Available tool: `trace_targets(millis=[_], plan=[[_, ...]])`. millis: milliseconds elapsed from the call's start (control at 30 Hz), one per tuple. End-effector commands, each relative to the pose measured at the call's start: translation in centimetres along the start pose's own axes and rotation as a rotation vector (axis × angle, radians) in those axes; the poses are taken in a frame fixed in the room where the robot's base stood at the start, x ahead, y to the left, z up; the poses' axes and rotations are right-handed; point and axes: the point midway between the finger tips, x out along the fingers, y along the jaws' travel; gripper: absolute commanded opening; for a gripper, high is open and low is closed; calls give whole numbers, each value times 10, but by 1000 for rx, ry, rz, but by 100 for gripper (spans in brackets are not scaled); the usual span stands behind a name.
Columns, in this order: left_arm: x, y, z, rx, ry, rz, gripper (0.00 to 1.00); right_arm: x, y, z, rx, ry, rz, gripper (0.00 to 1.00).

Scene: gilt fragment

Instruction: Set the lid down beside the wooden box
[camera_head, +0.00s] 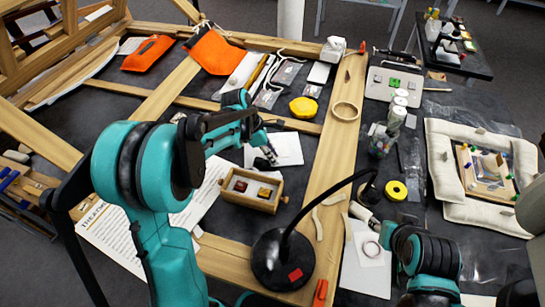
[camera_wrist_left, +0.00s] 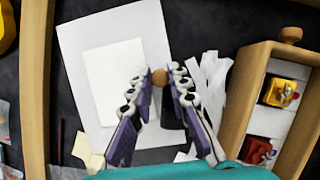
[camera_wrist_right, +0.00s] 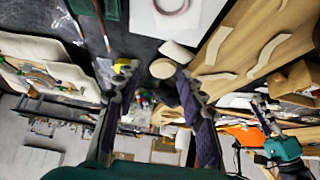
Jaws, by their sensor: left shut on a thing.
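The wooden box (camera_head: 235,198) stands open on the dark work surface, with a red and a yellow piece inside. It also shows at the right of the left wrist view (camera_wrist_left: 238,105). My left gripper (camera_head: 268,152) is beyond the box, over white sheets. In the left wrist view, its fingertips (camera_wrist_left: 160,80) close around a small round wooden knob (camera_wrist_left: 158,77), taken as the lid's; the lid's panel cannot be made out clearly. My right gripper (camera_wrist_right: 157,80) is open, its fingers wide apart with nothing held between them.
White sheets (camera_wrist_left: 80,40) lie beside the box. A black lamp (camera_head: 282,262) stands at its front right. Wooden beams (camera_head: 330,150) frame the area. A yellow tape roll (camera_head: 396,190), jars (camera_head: 395,118) and a padded frame (camera_head: 440,160) lie to the right.

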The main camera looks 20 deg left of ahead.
Motion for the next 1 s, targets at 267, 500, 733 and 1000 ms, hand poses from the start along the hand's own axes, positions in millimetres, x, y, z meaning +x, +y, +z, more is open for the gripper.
trace_targets(millis=[267,500,733,1000], plan=[[2,0,-1,0,0,0,0,1,0,1,0,0,0,40],[1,0,0,0,1,0,38,0,0,0,0,0,0,40],[-4,0,1,0,0,0,38,-3,0,-2,0,0,0,40],[-56,0,2,-2,0,1,38,-19,0,-14,0,0,0,40]])
